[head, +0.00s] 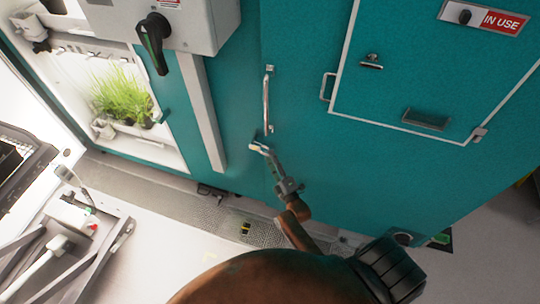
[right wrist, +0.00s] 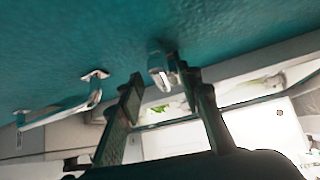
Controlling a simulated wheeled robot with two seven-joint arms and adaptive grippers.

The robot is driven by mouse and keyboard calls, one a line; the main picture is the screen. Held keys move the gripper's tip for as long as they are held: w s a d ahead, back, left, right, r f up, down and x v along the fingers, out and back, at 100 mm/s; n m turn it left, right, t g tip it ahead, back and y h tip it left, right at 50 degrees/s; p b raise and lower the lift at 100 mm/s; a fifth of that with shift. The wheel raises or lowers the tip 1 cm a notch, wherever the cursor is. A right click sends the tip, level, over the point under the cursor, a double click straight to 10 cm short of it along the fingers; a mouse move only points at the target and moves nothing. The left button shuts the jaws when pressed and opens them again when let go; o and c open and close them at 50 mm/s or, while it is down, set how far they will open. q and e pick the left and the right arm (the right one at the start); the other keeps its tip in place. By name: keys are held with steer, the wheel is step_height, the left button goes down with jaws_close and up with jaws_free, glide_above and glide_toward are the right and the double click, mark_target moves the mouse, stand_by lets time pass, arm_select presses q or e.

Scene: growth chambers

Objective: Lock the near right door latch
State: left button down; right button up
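A small pale metal latch (right wrist: 160,68) sticks out from the teal door face in the right wrist view. My right gripper (right wrist: 166,98) is open, its two dark fingers apart, with the latch between or just beyond the fingertips and close to the right finger. I cannot tell whether they touch. In the head view my right gripper (head: 262,142) is at the teal front, just below a vertical bar handle (head: 267,95); there the gripper mostly hides the latch. The bar handle also shows at left in the wrist view (right wrist: 60,112). My left gripper is not in view.
A framed teal door (head: 440,70) with an "IN USE" sign (head: 501,20) is at right. A grey box with a black rotary switch (head: 152,40) and a lit plant bay (head: 122,95) are at left. A cart (head: 75,225) stands lower left.

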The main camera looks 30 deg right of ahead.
steer(key=shift+x, duration=1)
steer(key=shift+c, duration=0.2)
jaws_close()
steer(key=shift+f, duration=0.1)
